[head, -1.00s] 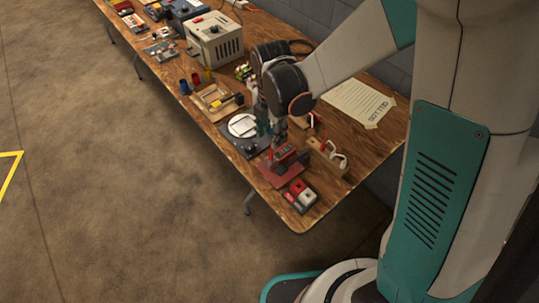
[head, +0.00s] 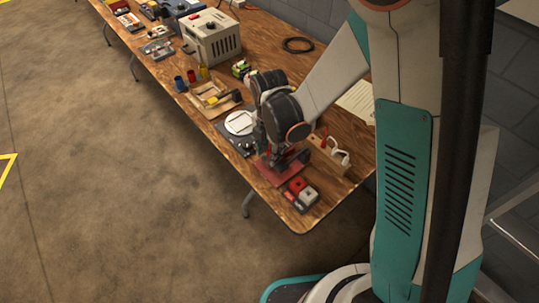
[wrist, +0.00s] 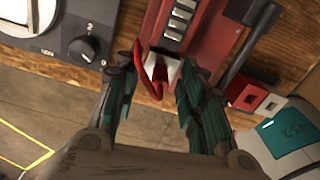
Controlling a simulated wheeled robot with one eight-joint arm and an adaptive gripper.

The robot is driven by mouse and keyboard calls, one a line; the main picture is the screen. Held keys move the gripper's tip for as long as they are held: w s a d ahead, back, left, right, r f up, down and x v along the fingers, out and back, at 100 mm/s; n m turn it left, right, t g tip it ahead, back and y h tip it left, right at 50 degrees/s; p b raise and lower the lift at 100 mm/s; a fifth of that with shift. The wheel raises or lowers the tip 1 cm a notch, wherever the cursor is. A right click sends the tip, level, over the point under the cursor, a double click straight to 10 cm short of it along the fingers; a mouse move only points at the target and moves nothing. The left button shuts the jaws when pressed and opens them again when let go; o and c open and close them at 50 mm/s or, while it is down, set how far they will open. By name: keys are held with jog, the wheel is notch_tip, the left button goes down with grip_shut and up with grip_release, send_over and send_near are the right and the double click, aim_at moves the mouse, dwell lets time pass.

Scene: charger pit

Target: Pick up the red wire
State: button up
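In the wrist view a curved red strand, which looks like the red wire (wrist: 141,77), lies at the near end of a red block with a row of metal slots (wrist: 182,22). A pale metal piece shows beside the strand. My gripper (wrist: 157,78) is open, with one finger on each side of the strand and a visible gap between them. The strand is close to the left finger; I cannot tell if they touch. In the head view my gripper (head: 272,156) is over the red base plate (head: 268,172) and hides most of the block.
A wooden rack (head: 327,160) with red and white hook-shaped pieces stands just right of my gripper. A red and white switch box (head: 301,193) sits near the table's front corner. A dark panel with a white disc (head: 239,123) and a knob (wrist: 84,49) is to the left.

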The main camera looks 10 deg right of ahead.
grip_shut()
jog(key=shift+r, duration=0.1)
